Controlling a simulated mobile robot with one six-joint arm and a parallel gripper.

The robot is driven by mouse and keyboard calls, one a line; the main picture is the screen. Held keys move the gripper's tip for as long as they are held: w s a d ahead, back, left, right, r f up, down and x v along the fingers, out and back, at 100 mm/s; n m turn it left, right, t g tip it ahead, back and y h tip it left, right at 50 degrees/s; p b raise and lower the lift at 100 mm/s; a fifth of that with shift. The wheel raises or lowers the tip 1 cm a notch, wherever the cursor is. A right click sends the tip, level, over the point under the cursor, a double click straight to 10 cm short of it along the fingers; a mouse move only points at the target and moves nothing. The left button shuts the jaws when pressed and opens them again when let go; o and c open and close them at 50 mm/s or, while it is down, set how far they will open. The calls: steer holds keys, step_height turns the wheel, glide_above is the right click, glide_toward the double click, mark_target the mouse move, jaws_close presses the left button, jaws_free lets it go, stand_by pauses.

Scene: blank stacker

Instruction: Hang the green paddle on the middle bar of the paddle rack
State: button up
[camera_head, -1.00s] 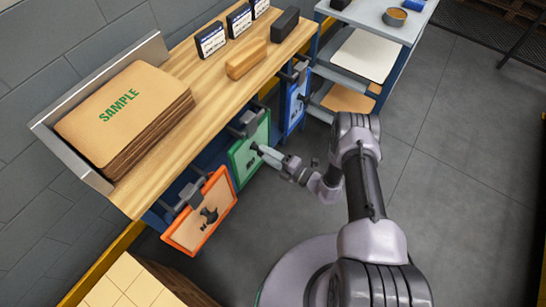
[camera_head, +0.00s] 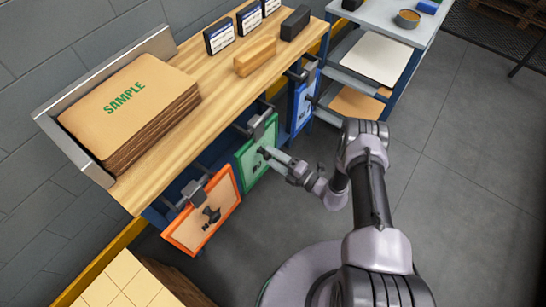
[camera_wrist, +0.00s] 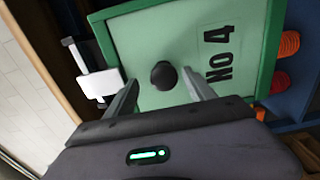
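The green paddle (camera_head: 245,172) hangs at the bench's front, between the orange and blue paddles. Its top edge is at the middle bar (camera_head: 243,129) of the paddle rack, with a grey block there. How the paddle meets the bar is hard to tell. In the wrist view the green paddle (camera_wrist: 160,25) shows "NO 4" and a dark round knob (camera_wrist: 163,75). My gripper (camera_wrist: 160,83) is open, one finger on each side of the knob, with visible gaps. In the head view my gripper (camera_head: 268,154) is in front of the paddle.
The orange paddle (camera_head: 190,238) hangs at left and the blue paddle (camera_head: 303,108) at right. The wooden bench top (camera_head: 190,140) holds a SAMPLE stack (camera_head: 125,98), a wooden block (camera_head: 255,56) and labelled boxes. A grey shelf cart (camera_head: 375,25) stands at right. Floor at right is clear.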

steer(key=p+v, duration=0.4)
steer(key=v, duration=1.3)
steer(key=w+a+r+n+g+h, duration=0.15)
steer(key=r+n+g, duration=0.45)
steer(key=r+n, duration=0.6)
steer(key=a+r+n+g+h, duration=0.1)
steer(key=a+r+n+g, duration=0.3)
steer(key=r+n, duration=0.85)
steer(key=s+r+n+t+h, duration=0.2)
steer(key=s+r+n+h, duration=0.3)
steer(key=r, duration=0.6)
steer(key=s+r+n+t+h, duration=0.2)
steer(key=s+r+n+h, duration=0.2)
steer(key=s+r+n, duration=0.6)
steer(key=shift+s+d+r+t+h, duration=0.25)
steer(key=shift+s+r+t+h, duration=0.15)
steer(key=shift+s, duration=0.3)
